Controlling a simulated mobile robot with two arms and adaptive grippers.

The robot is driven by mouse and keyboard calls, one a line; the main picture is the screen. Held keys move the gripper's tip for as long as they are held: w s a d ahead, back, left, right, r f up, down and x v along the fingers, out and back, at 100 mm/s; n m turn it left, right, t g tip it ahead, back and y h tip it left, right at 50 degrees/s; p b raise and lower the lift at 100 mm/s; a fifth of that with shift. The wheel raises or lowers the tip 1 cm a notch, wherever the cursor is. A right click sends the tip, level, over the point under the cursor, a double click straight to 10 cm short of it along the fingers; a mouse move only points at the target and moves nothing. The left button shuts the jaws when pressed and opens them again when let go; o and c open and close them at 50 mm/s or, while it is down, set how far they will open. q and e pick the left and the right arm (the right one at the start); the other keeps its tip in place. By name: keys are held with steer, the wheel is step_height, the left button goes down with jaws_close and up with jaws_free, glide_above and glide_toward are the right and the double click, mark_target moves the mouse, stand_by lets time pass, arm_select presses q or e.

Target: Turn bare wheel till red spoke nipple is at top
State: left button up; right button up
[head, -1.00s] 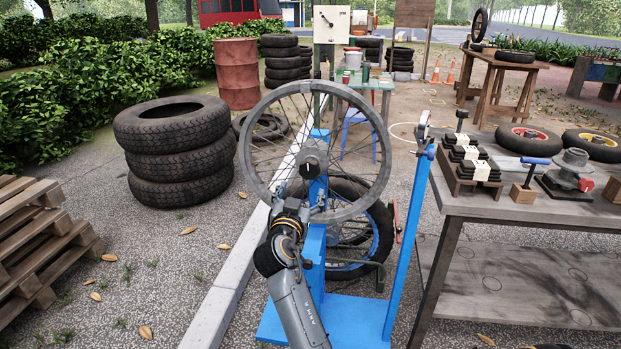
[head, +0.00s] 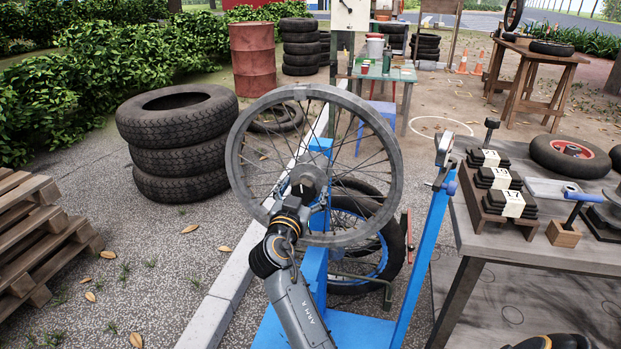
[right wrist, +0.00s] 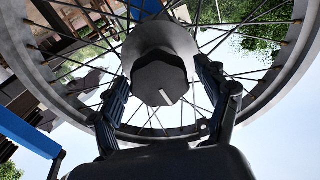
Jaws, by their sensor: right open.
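The bare spoked wheel (head: 236,170) stands upright on the blue stand (head: 314,265) in the middle of the head view. Its grey rim and spokes also show in the right wrist view (right wrist: 290,75). No red spoke nipple can be made out in either view. My right gripper (head: 298,200) is at the wheel's dark hub (head: 310,178), on the near side. In the right wrist view, the open fingers of my right gripper (right wrist: 163,82) lie on either side of the faceted hub end (right wrist: 160,78); whether they touch it is unclear. My left gripper is not in view.
A blue upright (head: 420,265) with a gauge on top stands right of the wheel. A tyred wheel (head: 395,250) sits low behind the stand. A workbench (head: 480,240) with blocks and tools is on the right. Stacked tyres (head: 180,160) and pallets (head: 40,235) stand left.

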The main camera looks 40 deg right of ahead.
steer(key=shift+w+d, duration=0.15)
steer(key=shift+w, duration=0.05)
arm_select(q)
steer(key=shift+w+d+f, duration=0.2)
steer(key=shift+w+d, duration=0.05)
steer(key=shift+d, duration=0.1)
arm_select(e)
jaws_close()
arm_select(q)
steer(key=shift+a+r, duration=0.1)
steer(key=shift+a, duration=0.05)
arm_select(e)
steer(key=shift+d+r, duration=0.1)
